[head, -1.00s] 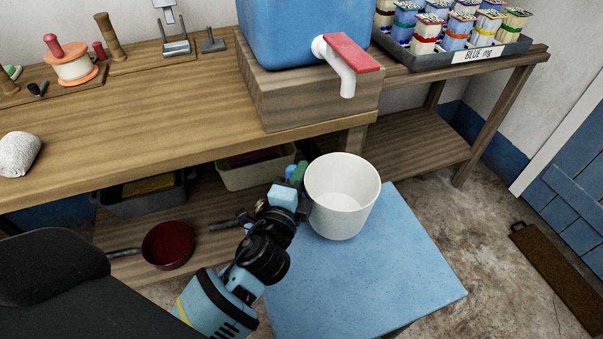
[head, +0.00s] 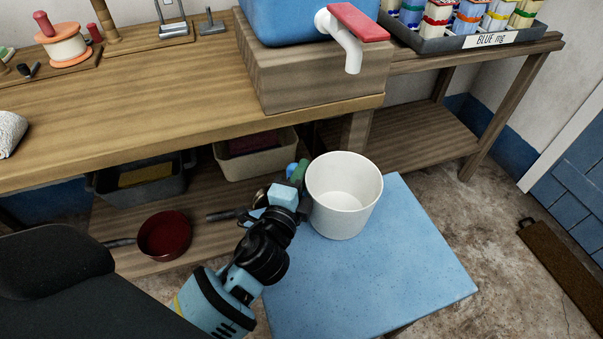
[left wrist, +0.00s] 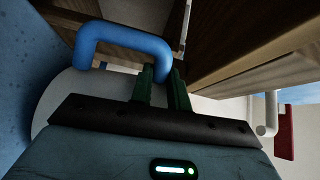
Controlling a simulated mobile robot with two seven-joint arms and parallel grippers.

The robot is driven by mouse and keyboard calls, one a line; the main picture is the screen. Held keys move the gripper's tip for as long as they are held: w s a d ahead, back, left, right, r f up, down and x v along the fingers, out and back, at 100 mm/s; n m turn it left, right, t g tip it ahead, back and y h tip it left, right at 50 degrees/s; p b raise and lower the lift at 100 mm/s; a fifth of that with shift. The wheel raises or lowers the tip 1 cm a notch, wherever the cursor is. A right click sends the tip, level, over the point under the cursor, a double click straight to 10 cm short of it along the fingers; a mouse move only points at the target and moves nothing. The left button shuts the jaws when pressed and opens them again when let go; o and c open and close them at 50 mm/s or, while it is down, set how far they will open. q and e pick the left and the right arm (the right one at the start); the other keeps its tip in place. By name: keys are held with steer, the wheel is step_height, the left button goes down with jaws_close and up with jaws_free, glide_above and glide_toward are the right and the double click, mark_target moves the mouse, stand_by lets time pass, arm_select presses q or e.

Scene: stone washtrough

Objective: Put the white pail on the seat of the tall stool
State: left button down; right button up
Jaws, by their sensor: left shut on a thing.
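The white pail (head: 343,200) is upright and empty, over the back left part of a flat blue square top (head: 385,265), which looks like the seat of the tall stool. I cannot tell whether the pail's base touches it. My left gripper (head: 300,180) is at the pail's left side, shut on its blue handle. In the left wrist view the green fingers (left wrist: 163,88) close at the blue handle (left wrist: 120,30), with the white pail (left wrist: 62,98) partly hidden behind the gripper. My right gripper is not in view.
A wooden bench (head: 150,100) stands behind, with a blue tank (head: 285,20) and its red-handled tap (head: 357,22) above the pail. Its lower shelf holds a red pan (head: 165,236) and tubs (head: 255,155). The front and right of the blue top are clear.

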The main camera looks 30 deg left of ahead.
arm_select(q)
steer(key=shift+f+b, duration=0.4)
steer(key=shift+f, duration=0.15)
steer(key=c, duration=1.3)
jaws_free()
steer(key=shift+o, duration=0.2)
steer(key=s+d, duration=0.1)
steer(key=s, duration=0.6)
steer(key=shift+s, duration=0.4)
steer(key=shift+r, duration=0.1)
